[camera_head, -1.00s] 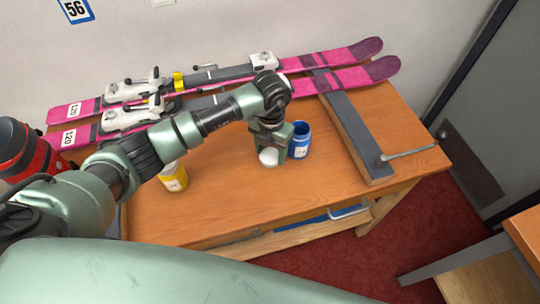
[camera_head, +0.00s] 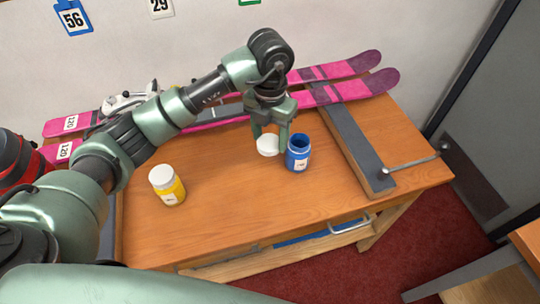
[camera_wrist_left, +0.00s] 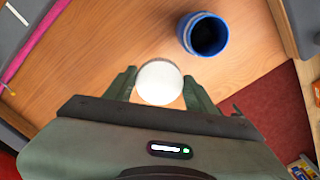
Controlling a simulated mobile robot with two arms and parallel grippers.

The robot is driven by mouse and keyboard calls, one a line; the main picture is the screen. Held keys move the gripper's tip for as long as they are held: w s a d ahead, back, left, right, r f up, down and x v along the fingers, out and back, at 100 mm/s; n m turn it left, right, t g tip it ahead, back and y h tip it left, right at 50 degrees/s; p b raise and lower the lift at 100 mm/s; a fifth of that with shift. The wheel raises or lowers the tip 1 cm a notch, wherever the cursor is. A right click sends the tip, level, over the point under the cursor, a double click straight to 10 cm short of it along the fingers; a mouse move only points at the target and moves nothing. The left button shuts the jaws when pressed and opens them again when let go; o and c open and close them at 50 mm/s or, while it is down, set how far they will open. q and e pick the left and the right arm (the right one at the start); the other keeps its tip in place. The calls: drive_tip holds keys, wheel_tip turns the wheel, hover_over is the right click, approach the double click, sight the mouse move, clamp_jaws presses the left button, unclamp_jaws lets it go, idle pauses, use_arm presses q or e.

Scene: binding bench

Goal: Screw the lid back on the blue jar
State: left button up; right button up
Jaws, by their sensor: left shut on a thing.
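The blue jar (camera_head: 298,158) stands upright and open on the wooden bench, its dark mouth facing up. It also shows at the upper right of the left wrist view (camera_wrist_left: 188,38). My left gripper (camera_head: 270,139) points down just left of the jar. It is shut on the white lid (camera_head: 268,146), with a finger on either side of it, as the left wrist view also shows (camera_wrist_left: 160,83). The lid is above the bench, beside the jar and apart from it. My right gripper is not in view.
A yellow jar with a white lid (camera_head: 166,184) stands to the left on the bench. Pink skis (camera_head: 340,92) lie along the back. A grey bar with a handle (camera_head: 350,140) lies right of the blue jar. The bench front (camera_head: 240,215) is clear.

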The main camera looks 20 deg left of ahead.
sight(270, 141)
use_arm(q)
wheel_tip(270, 141, up, 8)
drive_tip(key=shift+r, duration=0.15)
idle(0.3)
